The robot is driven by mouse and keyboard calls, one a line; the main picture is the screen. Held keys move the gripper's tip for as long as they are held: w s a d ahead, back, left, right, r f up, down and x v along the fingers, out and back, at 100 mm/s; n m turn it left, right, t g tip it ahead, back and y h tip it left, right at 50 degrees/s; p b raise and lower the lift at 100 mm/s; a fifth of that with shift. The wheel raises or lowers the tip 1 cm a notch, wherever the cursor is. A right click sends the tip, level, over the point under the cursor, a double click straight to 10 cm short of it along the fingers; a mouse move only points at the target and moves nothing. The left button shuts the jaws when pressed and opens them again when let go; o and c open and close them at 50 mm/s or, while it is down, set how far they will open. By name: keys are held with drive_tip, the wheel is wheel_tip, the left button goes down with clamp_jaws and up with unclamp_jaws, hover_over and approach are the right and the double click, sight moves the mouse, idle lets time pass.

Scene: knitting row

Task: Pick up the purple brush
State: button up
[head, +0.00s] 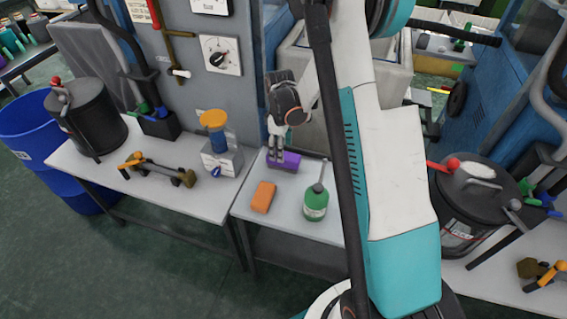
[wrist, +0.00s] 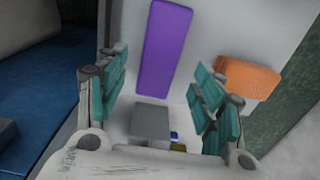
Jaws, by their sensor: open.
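The purple brush (head: 286,162) lies on the small grey table in the head view, partly hidden behind my gripper (head: 277,152). In the wrist view the purple brush (wrist: 164,47) is a long flat block, lying beyond and between the fingertips. My gripper (wrist: 158,92) is open, with its teal-padded fingers apart and nothing between them. The fingers do not appear to touch the brush. I cannot tell the exact height of the gripper above the table.
An orange block (head: 263,197) and a green bottle (head: 316,203) stand near the brush on the table; the orange block (wrist: 249,79) is right of it in the wrist view. A grey wall panel rises behind.

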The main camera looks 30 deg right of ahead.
wheel_tip(320, 180, down, 5)
drive_tip(key=shift+w+f+b, duration=0.1)
drive_tip(key=shift+w+b, duration=0.05)
drive_tip(key=shift+b, duration=1.05)
drive_tip(key=shift+c, duration=0.6)
drive_tip(key=c, duration=1.1)
